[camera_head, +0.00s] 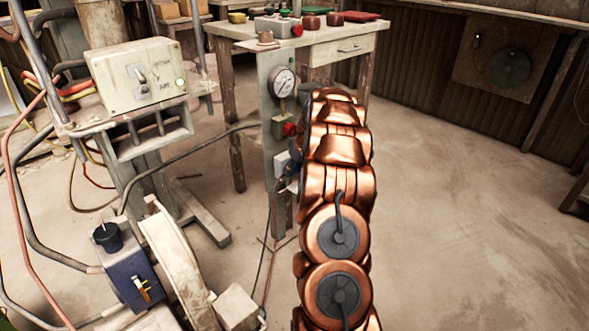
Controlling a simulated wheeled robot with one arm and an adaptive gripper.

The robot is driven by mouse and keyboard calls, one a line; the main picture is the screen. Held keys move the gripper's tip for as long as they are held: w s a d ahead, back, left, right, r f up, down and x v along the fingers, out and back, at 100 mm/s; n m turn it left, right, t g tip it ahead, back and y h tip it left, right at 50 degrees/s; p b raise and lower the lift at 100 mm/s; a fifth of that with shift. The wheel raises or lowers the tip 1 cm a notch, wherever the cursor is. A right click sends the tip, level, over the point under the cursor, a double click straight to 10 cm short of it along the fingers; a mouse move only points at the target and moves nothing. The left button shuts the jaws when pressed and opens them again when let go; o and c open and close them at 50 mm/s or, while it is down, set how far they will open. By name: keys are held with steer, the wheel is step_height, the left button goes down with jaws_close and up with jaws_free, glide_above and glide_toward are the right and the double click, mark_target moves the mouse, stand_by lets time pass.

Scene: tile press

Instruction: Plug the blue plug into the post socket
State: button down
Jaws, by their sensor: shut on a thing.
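The post (266,75) stands at the centre, in front of the wooden table. A pale box that looks like the post socket (281,163) sits low on its front.
A pressure gauge (283,82) and a red button (290,129) are on the post above the socket. A switch box (135,76) with a lit green lamp stands at left, among hoses. A blue box (133,279) is at lower left. The floor at right is clear.

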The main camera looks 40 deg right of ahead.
steer(key=c, duration=0.6)
jaws_free()
steer(key=shift+r, duration=0.1)
steer(key=v, duration=1.1)
steer(key=shift+s+r, duration=0.15)
steer(key=shift+r, duration=0.25)
